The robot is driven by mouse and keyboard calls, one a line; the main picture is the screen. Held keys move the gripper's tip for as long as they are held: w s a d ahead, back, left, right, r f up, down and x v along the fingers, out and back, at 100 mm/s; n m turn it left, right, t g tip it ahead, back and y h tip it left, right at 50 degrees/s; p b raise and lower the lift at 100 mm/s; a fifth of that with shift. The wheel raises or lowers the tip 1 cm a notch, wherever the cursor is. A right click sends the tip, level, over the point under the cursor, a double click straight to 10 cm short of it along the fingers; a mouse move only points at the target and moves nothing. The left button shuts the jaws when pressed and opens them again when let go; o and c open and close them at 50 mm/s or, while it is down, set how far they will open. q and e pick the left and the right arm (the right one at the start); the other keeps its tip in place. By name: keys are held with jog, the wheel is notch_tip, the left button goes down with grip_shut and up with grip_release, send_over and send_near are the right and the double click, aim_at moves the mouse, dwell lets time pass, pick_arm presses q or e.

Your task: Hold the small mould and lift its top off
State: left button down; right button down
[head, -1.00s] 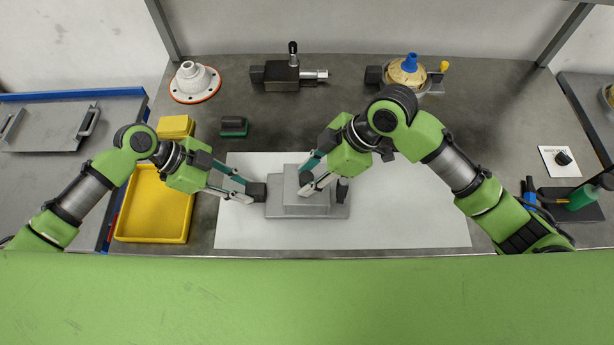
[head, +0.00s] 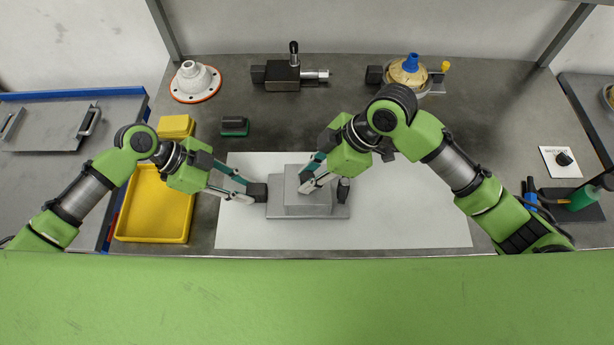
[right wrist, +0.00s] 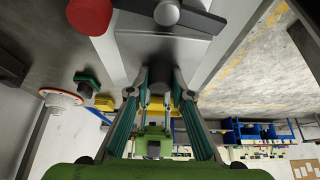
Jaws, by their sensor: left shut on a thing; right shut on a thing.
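The small mould is a grey stepped block on the white sheet in the head view. Its wide base (head: 285,213) lies flat, and its smaller raised top (head: 310,204) sits above the base's middle. I cannot tell from above whether there is a gap between them. My left gripper (head: 256,192) is shut on the dark grip at the base's left side. My right gripper (head: 306,182) is shut on a dark grip at the top's left part, mostly hidden by the fingers. In the right wrist view, the fingers (right wrist: 160,88) close around a dark piece under a pale grey surface.
A yellow tray (head: 152,228) stands left of the white sheet (head: 410,225). A white flanged part (head: 193,77), a clamp device (head: 283,75) and a bowl with a blue funnel (head: 409,68) stand at the back. The sheet's right part is clear.

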pick_arm(q)
jog(key=shift+w+r, duration=0.1)
jog(key=shift+r, duration=0.05)
pick_arm(e)
jog(key=shift+d, duration=0.15)
jog(key=shift+r, duration=0.25)
jog(key=shift+w+r, duration=0.1)
jog(key=shift+r, duration=2.15)
pick_arm(q)
jog(key=shift+f, duration=0.2)
jog(key=c, duration=1.7)
grip_release()
jog(key=v, duration=1.2)
